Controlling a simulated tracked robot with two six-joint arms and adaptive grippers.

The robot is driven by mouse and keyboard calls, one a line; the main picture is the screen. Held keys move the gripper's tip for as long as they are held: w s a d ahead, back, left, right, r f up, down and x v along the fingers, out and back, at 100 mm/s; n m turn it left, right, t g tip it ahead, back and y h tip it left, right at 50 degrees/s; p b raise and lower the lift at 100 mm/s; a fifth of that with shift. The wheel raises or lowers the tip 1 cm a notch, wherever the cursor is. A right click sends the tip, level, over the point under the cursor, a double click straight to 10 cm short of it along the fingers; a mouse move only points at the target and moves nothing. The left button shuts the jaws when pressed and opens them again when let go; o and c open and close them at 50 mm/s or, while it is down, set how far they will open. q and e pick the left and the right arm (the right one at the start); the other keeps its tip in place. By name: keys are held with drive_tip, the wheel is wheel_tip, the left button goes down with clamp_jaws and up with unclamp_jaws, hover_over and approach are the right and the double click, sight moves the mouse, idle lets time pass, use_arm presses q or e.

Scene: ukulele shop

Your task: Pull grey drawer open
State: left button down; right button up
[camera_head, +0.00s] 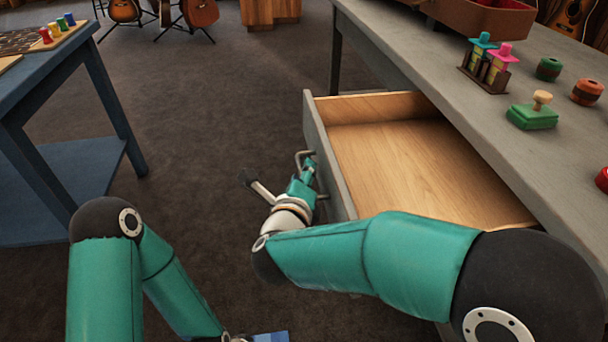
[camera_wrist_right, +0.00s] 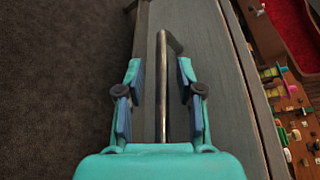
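The grey drawer (camera_head: 335,165) stands well out from the grey table, its pale wooden inside (camera_head: 420,165) bare and empty. A metal bar handle (camera_head: 301,155) is on its front; the middle of it is partly hidden by my right gripper (camera_head: 308,172). In the right wrist view the handle (camera_wrist_right: 162,85) runs between the two fingers of my right gripper (camera_wrist_right: 160,90). The fingers are apart, with a visible gap on each side of the bar.
The grey table (camera_head: 440,75) carries a rack with colourful tuners (camera_head: 488,65), a green block (camera_head: 532,117) and round pieces. A blue table (camera_head: 60,85) stands at left. Dark carpet (camera_head: 220,100) lies clear between the tables.

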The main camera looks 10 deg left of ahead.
drive_tip(key=shift+r, duration=0.15)
wheel_tip(320, 180, up, 10)
drive_tip(key=shift+f, duration=0.1)
idle(0.5)
drive_tip(key=shift+f, duration=0.1)
